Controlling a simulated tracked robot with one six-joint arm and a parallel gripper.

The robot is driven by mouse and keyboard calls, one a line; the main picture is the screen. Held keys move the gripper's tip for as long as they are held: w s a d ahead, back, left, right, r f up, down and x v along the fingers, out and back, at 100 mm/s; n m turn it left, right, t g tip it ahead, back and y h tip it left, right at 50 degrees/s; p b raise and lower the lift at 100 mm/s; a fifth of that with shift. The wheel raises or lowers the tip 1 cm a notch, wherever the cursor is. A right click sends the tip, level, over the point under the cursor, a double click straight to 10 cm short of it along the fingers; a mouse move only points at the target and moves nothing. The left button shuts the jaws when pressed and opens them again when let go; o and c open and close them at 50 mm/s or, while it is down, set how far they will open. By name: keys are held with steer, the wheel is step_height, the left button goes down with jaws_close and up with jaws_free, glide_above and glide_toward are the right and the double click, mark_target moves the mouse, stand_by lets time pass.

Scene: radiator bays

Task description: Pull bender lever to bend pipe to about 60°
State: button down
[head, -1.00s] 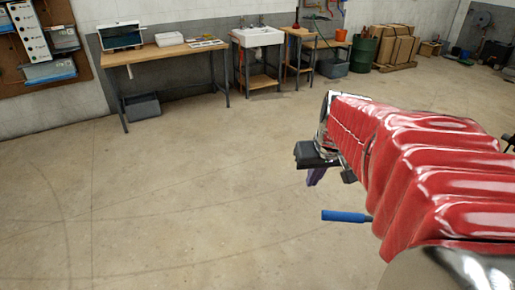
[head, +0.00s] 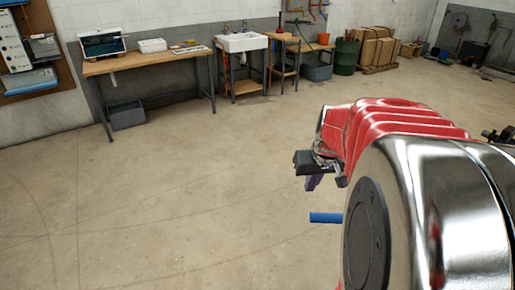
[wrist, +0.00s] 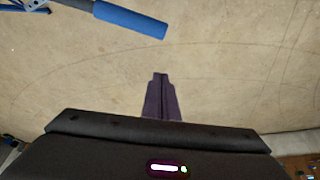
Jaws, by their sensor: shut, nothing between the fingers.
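The blue-gripped lever (head: 325,217) shows in the head view just below my gripper, its right part hidden behind my arm. In the wrist view the blue grip (wrist: 130,18) lies at the top, on a grey metal rod running off the upper left edge. My gripper (head: 312,184) has purple fingers, closed together and empty. In the wrist view the fingertips (wrist: 160,76) point toward the grip, with a visible gap, and do not touch it. The pipe and the bender's body cannot be made out; my red-sleeved arm covers the right of the head view.
A wooden workbench (head: 147,62) stands along the back wall, beside a white sink (head: 242,42). A green barrel (head: 346,57) and stacked boxes (head: 382,46) stand farther right. The concrete floor left of my arm is clear.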

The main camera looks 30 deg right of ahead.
step_height(320, 180, down, 7)
steer(key=s, duration=0.1)
steer(key=shift+s+a, duration=0.3)
steer(key=shift+a, duration=0.05)
stand_by(0.4)
stand_by(0.3)
